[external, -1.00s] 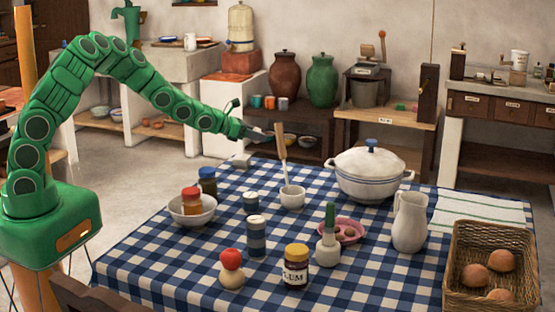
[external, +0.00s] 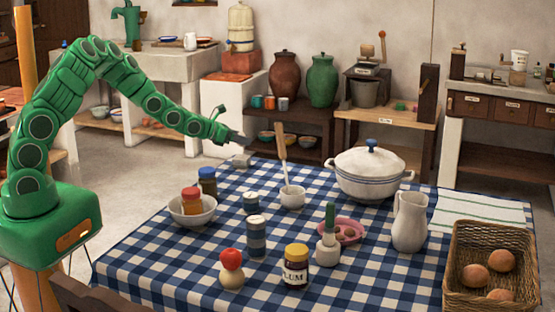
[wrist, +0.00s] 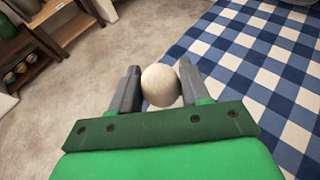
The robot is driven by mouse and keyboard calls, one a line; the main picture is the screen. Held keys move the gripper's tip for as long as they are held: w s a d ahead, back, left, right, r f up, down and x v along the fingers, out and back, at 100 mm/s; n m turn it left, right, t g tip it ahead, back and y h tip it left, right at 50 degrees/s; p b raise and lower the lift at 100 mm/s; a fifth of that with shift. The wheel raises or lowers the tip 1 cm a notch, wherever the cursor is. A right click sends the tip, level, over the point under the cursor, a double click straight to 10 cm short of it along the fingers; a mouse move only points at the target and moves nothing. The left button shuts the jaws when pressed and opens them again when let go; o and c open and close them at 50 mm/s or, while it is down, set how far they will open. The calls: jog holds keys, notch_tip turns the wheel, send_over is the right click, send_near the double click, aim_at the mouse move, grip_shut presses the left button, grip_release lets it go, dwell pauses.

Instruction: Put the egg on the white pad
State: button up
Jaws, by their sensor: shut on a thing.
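The egg (wrist: 160,85), pale and rounded, sits between the two grey fingers of my gripper (wrist: 159,72) in the wrist view. My gripper is shut on it. In the external view my gripper (external: 243,138) is at the far left corner of the checked table; the egg is not clear there. In the wrist view no pad shows clearly, and the egg appears beside the cloth's edge, against the floor.
A wicker basket (external: 452,270) is at the right. Floor lies beyond the table's left edge.

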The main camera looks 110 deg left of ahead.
jog(key=shift+f, duration=1.85)
jog(key=shift+f, duration=0.1)
jog(key=o, duration=0.8)
jog(key=shift+c, duration=0.2)
jog(key=shift+s+d+r, duration=0.25)
jog(key=shift+s+r, duration=0.1)
jog(key=shift+v, duration=3.25)
